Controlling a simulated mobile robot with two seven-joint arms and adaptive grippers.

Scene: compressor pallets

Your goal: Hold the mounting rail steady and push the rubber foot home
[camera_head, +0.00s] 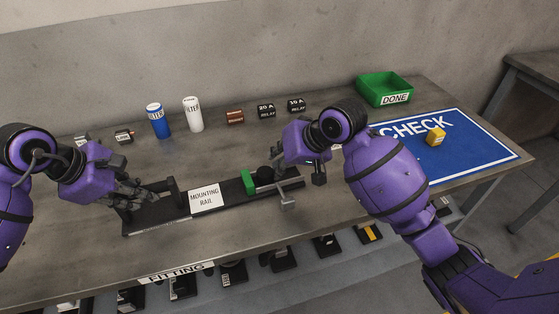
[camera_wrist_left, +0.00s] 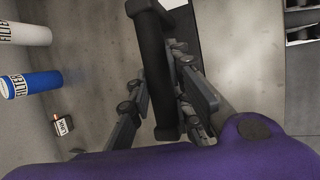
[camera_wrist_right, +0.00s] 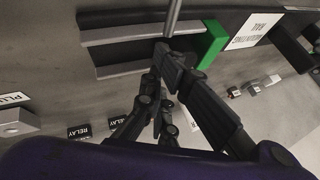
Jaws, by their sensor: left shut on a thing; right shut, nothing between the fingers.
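The black mounting rail (camera_head: 233,193) lies on the bench with its white label facing up. My left gripper (camera_head: 133,195) is shut on the black upright handle at the rail's left end, which also shows between its fingers in the left wrist view (camera_wrist_left: 163,70). My right gripper (camera_head: 281,178) is shut and empty, its tips low over the rail's right part. A green block (camera_head: 249,181) stands on the rail just left of the tips. A dark rounded piece (camera_head: 264,173) beside it may be the rubber foot. A grey rod (camera_wrist_right: 174,16) extends past the right fingertips.
A blue filter (camera_head: 155,120), a white filter (camera_head: 194,115), a copper-coloured part (camera_head: 235,117) and two relays stand along the back. The front bench strip is clear.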

